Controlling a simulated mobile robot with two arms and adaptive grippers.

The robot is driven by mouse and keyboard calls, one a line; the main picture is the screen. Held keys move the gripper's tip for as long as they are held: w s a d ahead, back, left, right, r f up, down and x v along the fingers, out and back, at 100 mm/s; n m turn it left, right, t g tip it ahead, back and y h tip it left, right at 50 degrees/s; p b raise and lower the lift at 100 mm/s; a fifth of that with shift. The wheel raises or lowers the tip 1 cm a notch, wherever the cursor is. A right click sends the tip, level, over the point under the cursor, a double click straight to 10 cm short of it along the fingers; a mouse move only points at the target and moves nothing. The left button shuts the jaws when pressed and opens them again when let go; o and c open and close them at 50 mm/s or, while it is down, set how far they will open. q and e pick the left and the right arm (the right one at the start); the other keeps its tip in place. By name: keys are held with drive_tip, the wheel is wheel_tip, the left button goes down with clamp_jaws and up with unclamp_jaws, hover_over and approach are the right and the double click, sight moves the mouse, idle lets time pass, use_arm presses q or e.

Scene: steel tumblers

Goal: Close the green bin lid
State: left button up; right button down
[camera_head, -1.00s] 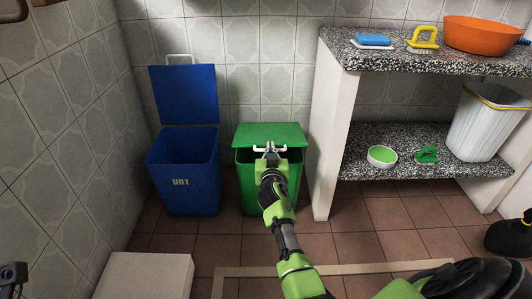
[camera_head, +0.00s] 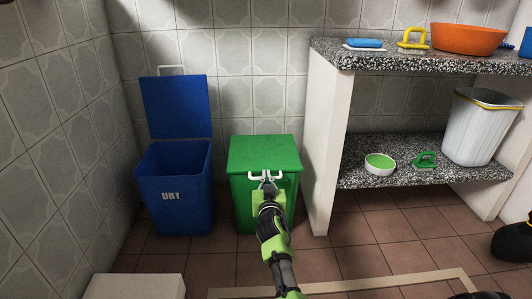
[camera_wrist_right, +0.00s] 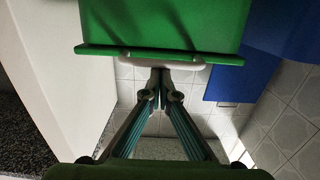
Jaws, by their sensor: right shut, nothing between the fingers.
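The green bin (camera_head: 258,208) stands on the floor beside the blue bin. Its lid (camera_head: 264,152) lies flat over the top, and no dark gap shows under its front edge in the head view. A white handle (camera_head: 270,174) sticks out from the lid's front. My right gripper (camera_head: 267,182) is at the handle, shut and empty. In the right wrist view the shut fingertips (camera_wrist_right: 160,72) meet or nearly meet the handle (camera_wrist_right: 150,61); contact is unclear. The lid edge (camera_wrist_right: 215,57) shows there as a thin straight strip. My left gripper is out of view.
The blue bin (camera_head: 174,195) stands at the left with its lid (camera_head: 176,106) raised. A white shelf side (camera_head: 320,150) is close at the right. A white block (camera_head: 135,286) is at the lower left. Tiled floor (camera_head: 210,268) is clear in front.

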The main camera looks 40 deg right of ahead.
drive_tip(key=v, duration=0.7)
drive_tip(key=shift+s+a, duration=0.2)
